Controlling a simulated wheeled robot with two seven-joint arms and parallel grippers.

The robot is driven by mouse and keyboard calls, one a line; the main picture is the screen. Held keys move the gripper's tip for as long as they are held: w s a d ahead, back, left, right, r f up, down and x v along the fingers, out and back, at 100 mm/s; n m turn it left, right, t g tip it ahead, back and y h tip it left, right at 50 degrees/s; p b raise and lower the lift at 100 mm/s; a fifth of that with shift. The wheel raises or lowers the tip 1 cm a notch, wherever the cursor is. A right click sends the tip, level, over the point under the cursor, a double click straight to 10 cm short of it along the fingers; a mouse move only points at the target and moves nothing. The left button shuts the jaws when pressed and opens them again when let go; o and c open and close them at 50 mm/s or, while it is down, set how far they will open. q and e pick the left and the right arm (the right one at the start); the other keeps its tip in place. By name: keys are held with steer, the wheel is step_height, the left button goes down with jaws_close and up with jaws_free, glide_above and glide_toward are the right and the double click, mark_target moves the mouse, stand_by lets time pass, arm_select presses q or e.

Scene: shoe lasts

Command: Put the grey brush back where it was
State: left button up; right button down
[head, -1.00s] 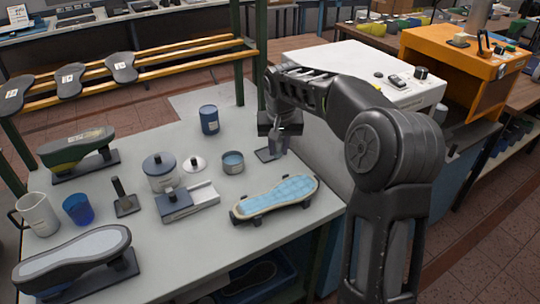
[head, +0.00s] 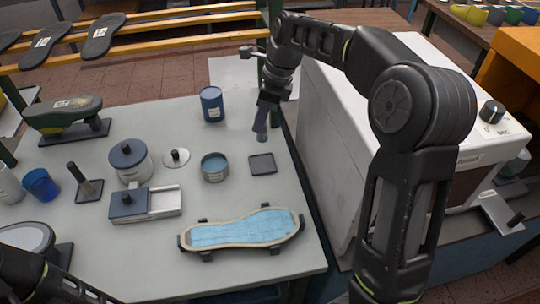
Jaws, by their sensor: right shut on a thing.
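My right gripper (head: 270,94) is shut on the grey brush (head: 262,122), near the table's back right edge. The brush hangs almost upright, slightly tilted, its upper part hidden by the gripper. Its lower end shows just behind a small dark square tray (head: 263,164), which looks empty. I cannot tell exactly how high the brush is above the table. Part of my left arm shows at the bottom left; its gripper is not in view.
A blue can (head: 212,104) stands left of the brush and an open round tin (head: 215,167) left of the tray. A blue-topped shoe last (head: 243,229) lies in front. A white machine (head: 345,130) stands close on the right. Table (head: 215,282) is bare at the front.

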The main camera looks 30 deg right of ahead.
steer(key=shift+a, duration=0.2)
steer(key=shift+d+f, duration=0.1)
steer(key=shift+f, duration=2.4)
steer(key=shift+s+f+p, duration=0.1)
steer(key=shift+f+p, duration=0.45)
steer(key=shift+f, duration=1.9)
steer(key=shift+f, duration=0.2)
steer(key=c, duration=1.2)
jaws_free()
steer(key=shift+c, duration=0.2)
